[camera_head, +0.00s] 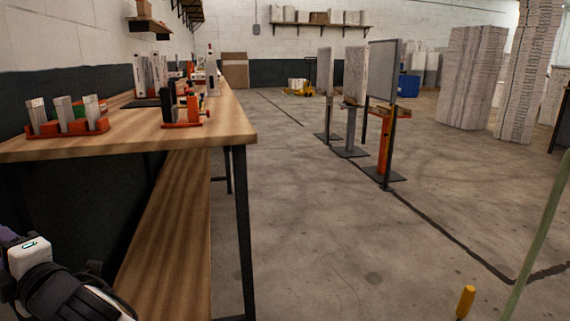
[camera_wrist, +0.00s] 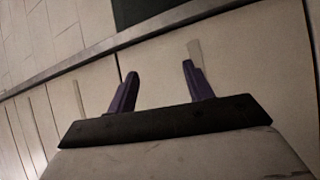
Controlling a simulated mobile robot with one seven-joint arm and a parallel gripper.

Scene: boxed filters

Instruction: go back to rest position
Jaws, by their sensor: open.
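My gripper (camera_wrist: 160,78) shows in the wrist view with two purple fingers spread apart. Nothing is between the fingers. Behind them are pale panel-like surfaces with a grey strip running across; I cannot tell how far off these are. In the head view, a white and black part of my arm shows at the lower left, beside the wooden workbench (camera_head: 190,131). The gripper's fingertips cannot be made out in the head view.
On the bench stand an orange rack (camera_head: 68,127) with several small boxes and an orange-and-black fixture (camera_head: 184,112). A lower bench shelf (camera_head: 173,215) runs close to my arm. Panels on stands (camera_head: 382,72) are at mid-distance. A yellow post (camera_head: 466,301) stands lower right. Open concrete floor (camera_head: 320,230) lies between.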

